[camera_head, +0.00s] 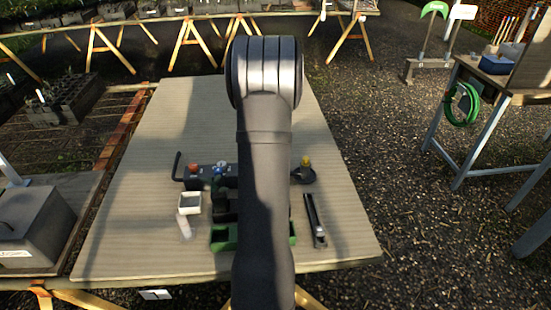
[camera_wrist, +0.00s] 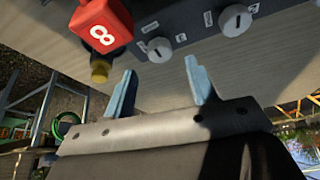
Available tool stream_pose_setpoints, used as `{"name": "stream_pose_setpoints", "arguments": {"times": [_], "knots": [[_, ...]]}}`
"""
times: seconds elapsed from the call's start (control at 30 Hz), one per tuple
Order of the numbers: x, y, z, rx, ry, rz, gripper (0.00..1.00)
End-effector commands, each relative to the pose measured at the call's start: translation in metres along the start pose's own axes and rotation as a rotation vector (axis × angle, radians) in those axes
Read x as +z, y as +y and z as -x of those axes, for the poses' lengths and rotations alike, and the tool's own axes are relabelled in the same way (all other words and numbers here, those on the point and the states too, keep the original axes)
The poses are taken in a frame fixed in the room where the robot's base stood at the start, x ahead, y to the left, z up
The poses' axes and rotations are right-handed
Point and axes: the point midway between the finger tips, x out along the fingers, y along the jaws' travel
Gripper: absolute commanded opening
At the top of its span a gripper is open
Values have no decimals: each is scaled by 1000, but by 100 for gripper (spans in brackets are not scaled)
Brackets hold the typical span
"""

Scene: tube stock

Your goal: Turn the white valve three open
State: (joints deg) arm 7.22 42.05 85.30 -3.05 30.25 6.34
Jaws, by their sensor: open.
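In the wrist view, a dark panel (camera_wrist: 197,32) carries two round pale knobs with slots, one nearer my fingers (camera_wrist: 160,50) and one to its upper right (camera_wrist: 236,20). Small labels sit beside them, too small to read, so I cannot tell which is valve three. My gripper (camera_wrist: 160,66) is open, its two pale blue fingers apart and nothing between them. The fingertips point toward the nearer knob; I cannot tell how far off it is. In the head view my arm hides the gripper and the panel's middle; the panel's left part (camera_head: 205,178) shows.
A red block with a white figure (camera_wrist: 104,26) is close to the left finger, with a yellow knob (camera_wrist: 100,70) below. On the table (camera_head: 150,240) are a white box (camera_head: 190,203), a green tray (camera_head: 225,238) and a black tool (camera_head: 314,220). The table's far part is clear.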

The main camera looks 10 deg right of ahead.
Motion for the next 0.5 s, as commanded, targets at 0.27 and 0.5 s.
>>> {"name": "stream_pose_setpoints", "arguments": {"times": [0.27,0.5], "knots": [[0,0,-37,0,-1,0,52],[0,0,-46,0,1,0,52]]}}
